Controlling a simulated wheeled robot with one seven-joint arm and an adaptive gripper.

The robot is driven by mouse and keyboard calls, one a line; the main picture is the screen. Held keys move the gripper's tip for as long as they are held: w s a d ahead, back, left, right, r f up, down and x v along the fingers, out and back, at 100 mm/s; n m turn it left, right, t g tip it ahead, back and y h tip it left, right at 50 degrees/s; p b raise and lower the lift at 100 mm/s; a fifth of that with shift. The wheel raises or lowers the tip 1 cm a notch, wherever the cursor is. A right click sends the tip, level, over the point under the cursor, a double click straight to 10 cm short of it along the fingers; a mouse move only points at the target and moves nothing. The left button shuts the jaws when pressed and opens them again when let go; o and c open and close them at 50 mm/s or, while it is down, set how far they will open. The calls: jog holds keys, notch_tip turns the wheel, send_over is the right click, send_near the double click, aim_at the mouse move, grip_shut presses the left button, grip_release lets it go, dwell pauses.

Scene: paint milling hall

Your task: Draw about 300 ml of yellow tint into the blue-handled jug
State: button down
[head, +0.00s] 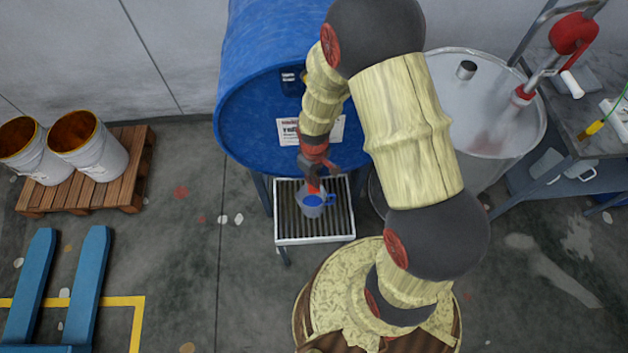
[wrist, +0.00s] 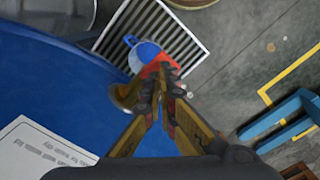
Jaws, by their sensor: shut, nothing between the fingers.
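The blue drum (head: 265,130) lies on its side on a stand, its labelled end facing me. The blue-handled jug (head: 312,211) stands on the slatted drip tray (head: 285,225) below the drum front. In the wrist view, the jug (wrist: 147,50) shows its blue handle at upper left and blue inside; any yellow tint in it cannot be made out. My gripper (head: 313,172) is shut and empty in front of the drum, above the jug. In the wrist view, its fingertips (wrist: 160,80) are beside a brass tap (wrist: 124,96). A red part shows just beyond them, partly hidden.
A steel tank (head: 490,95) stands right of the drum, with a bench (head: 590,125) beyond it. Two open buckets (head: 100,160) stand on a wooden pallet (head: 120,195) at left. Blue forks (head: 85,280) lie on the floor at lower left.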

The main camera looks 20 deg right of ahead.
jog(key=shift+f, duration=0.15)
dwell(0.4)
jog(key=shift+f+b, duration=1.55)
jog(key=shift+f, duration=0.55)
dwell(2.3)
notch_tip(320, 180, up, 7)
jog(key=p, duration=0.5)
jog(key=shift+r, duration=0.1)
